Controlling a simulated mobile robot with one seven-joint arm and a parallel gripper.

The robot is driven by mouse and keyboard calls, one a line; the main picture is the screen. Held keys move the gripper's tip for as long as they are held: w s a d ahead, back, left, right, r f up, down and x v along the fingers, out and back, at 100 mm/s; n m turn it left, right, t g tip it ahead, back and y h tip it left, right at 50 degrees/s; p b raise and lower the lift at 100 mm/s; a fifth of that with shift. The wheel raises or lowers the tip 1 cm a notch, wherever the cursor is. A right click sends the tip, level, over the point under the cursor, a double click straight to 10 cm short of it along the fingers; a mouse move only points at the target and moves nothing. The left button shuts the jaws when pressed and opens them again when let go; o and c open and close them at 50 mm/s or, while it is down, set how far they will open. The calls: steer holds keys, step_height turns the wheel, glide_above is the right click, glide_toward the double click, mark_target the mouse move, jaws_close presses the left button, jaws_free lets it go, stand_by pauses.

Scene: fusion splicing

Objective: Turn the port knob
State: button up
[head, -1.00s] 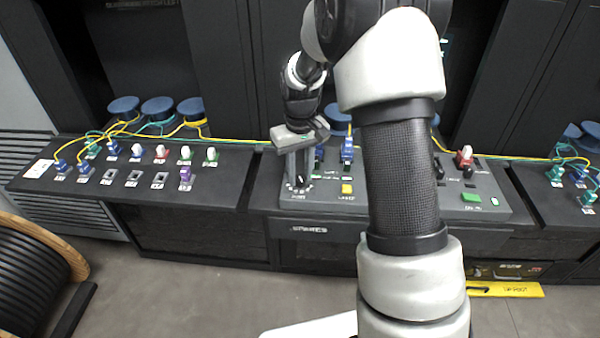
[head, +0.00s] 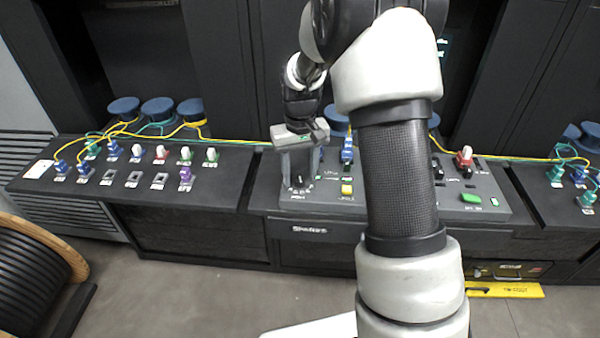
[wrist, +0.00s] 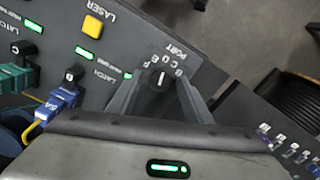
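The port knob (wrist: 161,80) is a small dark round knob with a white pointer line. It sits on the grey splicer panel beside the word PORT, with letters around it. In the wrist view its pointer line runs nearly upright. The knob also shows in the head view (head: 298,181), below my gripper's fingers. My gripper (head: 299,178) points down over the panel's left front corner. In the wrist view its two fingers (wrist: 160,88) stand on either side of the knob, with a visible gap between them. Whether a fingertip touches the knob is unclear.
A yellow LASER button (wrist: 93,27) and a blue latch connector (wrist: 62,100) lie close by on the panel. A green button (head: 470,197) is at the right. A port board (head: 230,180) with coloured plugs and yellow and green cables stands at the left.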

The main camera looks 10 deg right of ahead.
mark_target(300, 178)
steer(key=shift+r, duration=0.1)
step_height(300, 178, up, 17)
steer(key=p, duration=0.1)
stand_by(0.5)
steer(key=shift+r, duration=0.15)
